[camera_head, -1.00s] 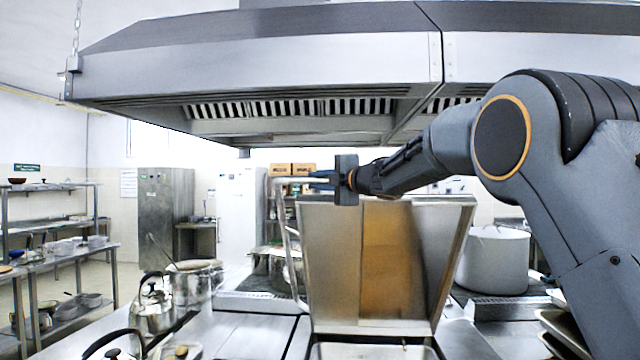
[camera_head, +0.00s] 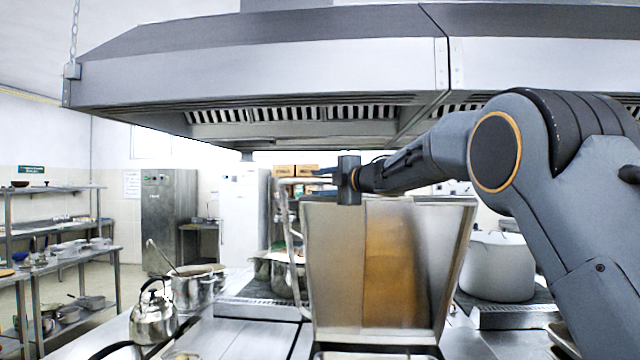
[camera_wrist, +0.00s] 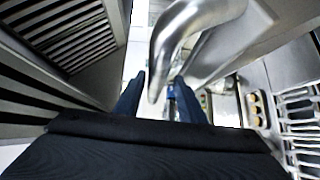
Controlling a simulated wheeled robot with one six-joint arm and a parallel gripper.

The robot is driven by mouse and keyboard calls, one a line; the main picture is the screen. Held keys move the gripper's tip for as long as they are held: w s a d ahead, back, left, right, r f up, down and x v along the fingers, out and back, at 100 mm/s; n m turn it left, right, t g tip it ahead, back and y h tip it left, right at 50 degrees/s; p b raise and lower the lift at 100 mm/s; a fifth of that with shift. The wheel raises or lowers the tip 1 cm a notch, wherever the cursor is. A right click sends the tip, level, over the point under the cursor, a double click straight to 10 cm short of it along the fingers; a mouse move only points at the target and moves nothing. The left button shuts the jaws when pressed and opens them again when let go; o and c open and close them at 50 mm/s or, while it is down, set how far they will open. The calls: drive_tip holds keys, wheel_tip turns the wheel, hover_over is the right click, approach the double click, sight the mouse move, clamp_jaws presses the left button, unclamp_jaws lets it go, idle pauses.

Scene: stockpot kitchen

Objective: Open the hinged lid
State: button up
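The hinged lid (camera_head: 335,265) is a large steel panel with a brownish reflection, standing raised and close to upright over its pan. A bent tubular handle (camera_head: 290,240) runs along its left side; in the wrist view a thick steel tube (camera_wrist: 190,22), apparently this handle, curves down toward the space between my fingers. My gripper (camera_head: 318,183) is at the lid's upper left edge, fingers pointing left near the top of the handle. In the wrist view its fingers (camera_wrist: 158,98) are apart, with visible gaps beside the tube. Contact with the handle cannot be told.
An extractor hood (camera_head: 270,80) hangs low above the lid and my arm. A large white pot (camera_head: 497,266) stands right of the lid. A kettle (camera_head: 154,316) and a pot with a ladle (camera_head: 192,289) stand to the left. The wrist view shows stove knobs (camera_wrist: 257,110).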

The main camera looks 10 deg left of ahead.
drive_tip(key=shift+s, duration=0.1)
idle(0.3)
drive_tip(key=b+v, duration=0.4)
drive_tip(key=v, duration=0.3)
drive_tip(key=shift+s+d+r, duration=0.15)
drive_tip(key=shift+s+d, duration=0.05)
drive_tip(key=shift+d, duration=0.15)
